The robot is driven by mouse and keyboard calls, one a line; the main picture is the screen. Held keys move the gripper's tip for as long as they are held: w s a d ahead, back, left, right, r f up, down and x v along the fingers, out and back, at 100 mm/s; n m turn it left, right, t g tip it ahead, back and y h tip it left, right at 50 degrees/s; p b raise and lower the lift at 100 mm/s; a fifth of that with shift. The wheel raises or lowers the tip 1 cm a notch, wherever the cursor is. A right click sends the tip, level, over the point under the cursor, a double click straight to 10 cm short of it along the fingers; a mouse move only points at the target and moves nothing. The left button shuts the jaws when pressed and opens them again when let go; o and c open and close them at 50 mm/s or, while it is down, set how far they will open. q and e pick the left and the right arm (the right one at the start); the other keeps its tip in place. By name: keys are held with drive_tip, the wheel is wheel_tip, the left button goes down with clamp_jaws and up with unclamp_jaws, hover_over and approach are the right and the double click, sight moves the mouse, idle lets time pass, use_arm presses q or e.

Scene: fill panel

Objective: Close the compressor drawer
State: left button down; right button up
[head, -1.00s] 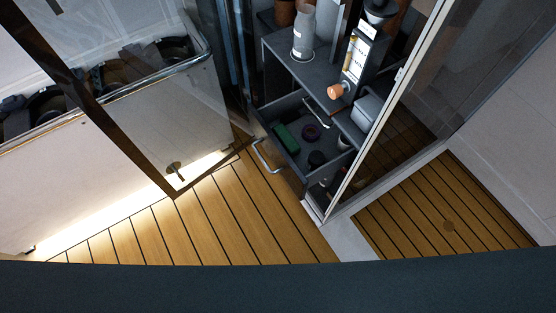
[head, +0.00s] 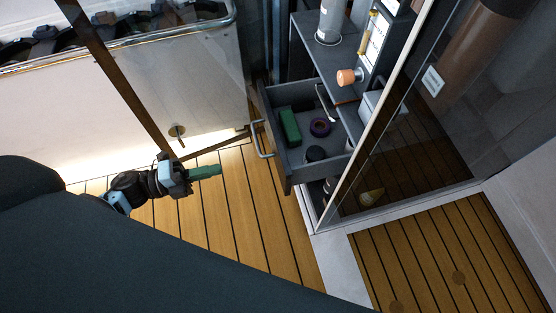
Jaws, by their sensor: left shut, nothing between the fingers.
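The compressor drawer (head: 276,156) is pulled open from a dark grey cabinet, with a curved metal handle (head: 260,140) on its front. My left gripper (head: 219,170) is shut and empty, with green fingers pointing right. It is to the left of the drawer front and apart from the handle. My right gripper is not in view.
A glass door frame (head: 375,120) stands close to the right of the drawer. A pale panel (head: 150,90) with an open framed door is at left. The wooden slatted floor (head: 255,215) before the drawer is clear. A grey cylinder (head: 330,22) stands on the cabinet.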

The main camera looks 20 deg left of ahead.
use_arm(q)
drive_tip(key=b, duration=0.1)
approach(279, 155)
drive_tip(key=x, duration=0.5)
drive_tip(key=shift+w+d, duration=0.1)
drive_tip(key=shift+d, duration=0.05)
drive_tip(key=shift+w+d, duration=0.4)
drive_tip(key=shift+d, duration=0.2)
drive_tip(key=shift+d, duration=0.1)
drive_tip(key=shift+w+d, duration=0.2)
drive_tip(key=b+x, duration=0.3)
drive_tip(key=x, duration=1.5)
drive_tip(key=shift+r, duration=0.2)
